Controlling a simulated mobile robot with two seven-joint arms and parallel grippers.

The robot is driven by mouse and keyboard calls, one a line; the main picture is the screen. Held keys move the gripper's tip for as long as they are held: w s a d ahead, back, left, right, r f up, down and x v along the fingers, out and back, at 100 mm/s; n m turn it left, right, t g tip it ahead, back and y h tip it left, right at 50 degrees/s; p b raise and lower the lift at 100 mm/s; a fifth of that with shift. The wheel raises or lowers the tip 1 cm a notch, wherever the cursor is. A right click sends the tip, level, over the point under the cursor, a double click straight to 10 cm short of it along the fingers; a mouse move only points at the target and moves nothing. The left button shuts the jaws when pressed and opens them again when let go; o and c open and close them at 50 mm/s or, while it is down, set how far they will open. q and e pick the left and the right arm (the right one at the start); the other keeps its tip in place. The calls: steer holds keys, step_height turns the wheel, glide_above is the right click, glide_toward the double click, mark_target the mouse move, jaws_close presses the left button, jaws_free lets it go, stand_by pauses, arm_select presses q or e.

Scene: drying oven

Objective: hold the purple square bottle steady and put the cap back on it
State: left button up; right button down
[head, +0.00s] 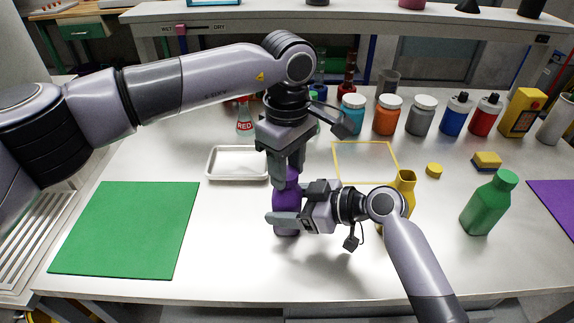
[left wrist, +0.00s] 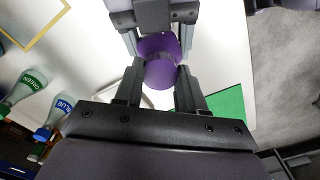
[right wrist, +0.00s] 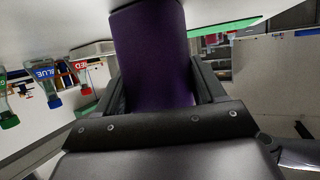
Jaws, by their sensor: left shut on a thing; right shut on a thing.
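The purple bottle (head: 287,200) stands upright on the table near the front middle, partly hidden by both grippers. My right gripper (head: 290,213) is shut around its body from the right. In the right wrist view the purple body (right wrist: 155,55) fills the space between the fingers. My left gripper (head: 287,170) points straight down over the bottle and is shut on a purple piece at its top, which I take to be the cap. This purple cap (left wrist: 160,65) shows between the fingertips in the left wrist view. Whether the cap is seated on the neck is hidden.
An open yellow bottle (head: 404,185) stands close behind my right wrist, with a yellow cap (head: 434,170) beyond. A green bottle (head: 488,205) stands at right. A metal tray (head: 237,162) lies behind left, a green mat (head: 130,228) at left. Jars and bottles line the back.

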arm_select(q)
steer(key=shift+m, duration=1.2)
steer(key=o, duration=1.2)
steer(key=shift+o, duration=0.2)
step_height(320, 180, up, 12)
arm_select(e)
jaws_free()
arm_select(q)
steer(key=shift+f, duration=0.3)
arm_select(e)
steer(key=shift+v, duration=3.55)
